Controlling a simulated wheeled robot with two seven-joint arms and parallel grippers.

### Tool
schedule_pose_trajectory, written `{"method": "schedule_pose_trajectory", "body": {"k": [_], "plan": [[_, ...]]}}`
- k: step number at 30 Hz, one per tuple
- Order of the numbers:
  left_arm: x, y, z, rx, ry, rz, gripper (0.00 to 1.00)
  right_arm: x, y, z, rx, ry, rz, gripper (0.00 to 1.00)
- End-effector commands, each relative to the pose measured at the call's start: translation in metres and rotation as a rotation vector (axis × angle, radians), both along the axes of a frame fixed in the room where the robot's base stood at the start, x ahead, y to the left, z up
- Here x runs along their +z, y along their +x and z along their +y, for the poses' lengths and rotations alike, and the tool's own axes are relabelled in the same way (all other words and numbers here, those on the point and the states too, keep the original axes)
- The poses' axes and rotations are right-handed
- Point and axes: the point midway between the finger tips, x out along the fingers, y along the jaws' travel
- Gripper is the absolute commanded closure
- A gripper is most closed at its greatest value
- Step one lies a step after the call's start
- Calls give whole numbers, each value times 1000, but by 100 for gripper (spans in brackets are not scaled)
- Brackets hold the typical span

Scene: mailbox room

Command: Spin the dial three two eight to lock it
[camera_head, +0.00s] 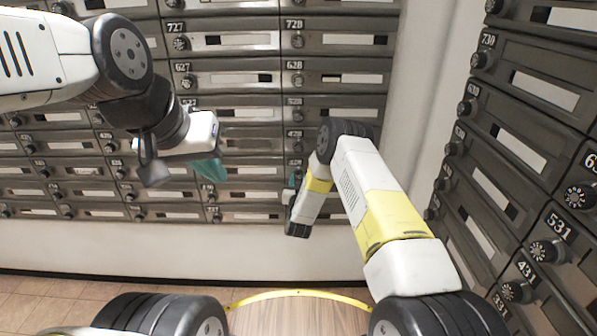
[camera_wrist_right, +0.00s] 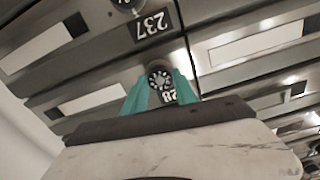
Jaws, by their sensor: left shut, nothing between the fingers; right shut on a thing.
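The mailbox dial (camera_wrist_right: 159,78) is a round dark knob with a pale ring of marks. It sits between the teal fingers of my right gripper (camera_wrist_right: 160,92), which are shut on it. Its number plate (camera_wrist_right: 169,96) is partly covered by the gripper; only a "28"-like part shows, so I cannot read it whole. In the head view my right gripper (camera_head: 292,181) is at the lower part of the 28 column, and its dial is hidden there. My left gripper (camera_head: 208,169) is shut and empty, held in front of the mailboxes to the left.
A wall of grey mailboxes (camera_head: 236,40) with dials and white label slots fills the back. A second bank (camera_head: 515,150) runs along the right. A pale wall strip (camera_head: 425,90) separates them.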

Motion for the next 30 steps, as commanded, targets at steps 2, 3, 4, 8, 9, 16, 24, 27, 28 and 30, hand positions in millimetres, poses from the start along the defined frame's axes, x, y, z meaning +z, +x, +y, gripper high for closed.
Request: {"method": "schedule_pose_trajectory", "body": {"k": [2,3,4,8,9,16,24,27,28,30], "plan": [[0,0,0,0,0,0,100,-1,0,-1,-3,72,1,100],[0,0,0,0,0,0,100,-1,0,-1,-3,110,1,100],[0,0,0,0,0,0,100,-1,0,-1,-2,138,1,100],[0,0,0,0,0,0,100,-1,0,-1,-3,263,0,100],[0,0,0,0,0,0,100,0,0,-1,-2,301,0,100],[0,0,0,0,0,0,100,0,0,-1,-3,521,0,100],[0,0,0,0,0,0,100,-1,0,0,-2,778,0,100],[0,0,0,0,0,0,100,-1,0,-1,-3,872,0,100],[0,0,0,0,0,0,100,-1,0,-1,-3,901,0,100],[0,0,0,0,0,0,100,-1,0,-1,-3,967,0,100]]}}
